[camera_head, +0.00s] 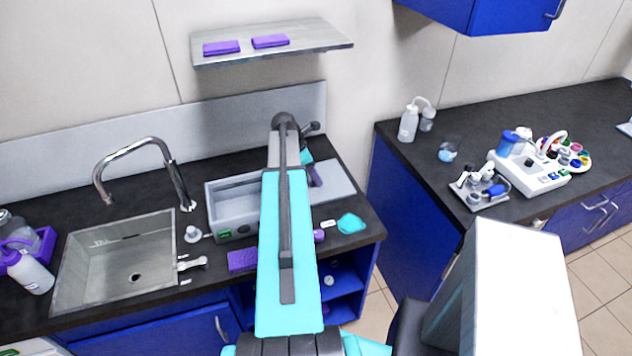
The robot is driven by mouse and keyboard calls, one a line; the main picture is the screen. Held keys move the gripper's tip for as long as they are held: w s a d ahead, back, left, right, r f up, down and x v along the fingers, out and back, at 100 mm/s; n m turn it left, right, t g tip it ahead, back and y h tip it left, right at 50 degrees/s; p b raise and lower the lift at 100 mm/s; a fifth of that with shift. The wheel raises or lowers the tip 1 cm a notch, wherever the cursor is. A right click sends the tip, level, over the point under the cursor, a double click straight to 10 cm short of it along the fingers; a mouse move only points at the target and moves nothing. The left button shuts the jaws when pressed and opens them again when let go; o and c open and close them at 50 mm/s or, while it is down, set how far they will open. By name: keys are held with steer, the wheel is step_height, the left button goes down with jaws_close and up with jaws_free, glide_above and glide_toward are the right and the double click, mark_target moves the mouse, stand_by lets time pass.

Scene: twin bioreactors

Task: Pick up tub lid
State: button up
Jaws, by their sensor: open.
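A grey open tub (230,209) with a green label stands on the dark counter right of the sink. A flat light-grey plate, which looks like the tub lid (338,183), lies on the counter to the right of the tub. My arm crosses in front and hides the right part of the tub and the left part of the plate. My gripper (315,180) is small and partly hidden by my arm. It points down over the plate and is open. I cannot tell whether it touches the plate.
The sink (118,262) and its tap (150,165) are to the left. A purple sponge (242,260) and a teal cloth (351,223) lie near the front edge. A shelf (310,40) hangs above. The right counter (415,155) holds bottles and lab equipment.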

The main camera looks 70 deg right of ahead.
stand_by(0.5)
jaws_close()
steer(key=shift+r, duration=0.15)
step_height(320, 180, up, 10)
steer(key=b, duration=0.3)
stand_by(0.6)
steer(key=shift+s, duration=0.15)
stand_by(0.6)
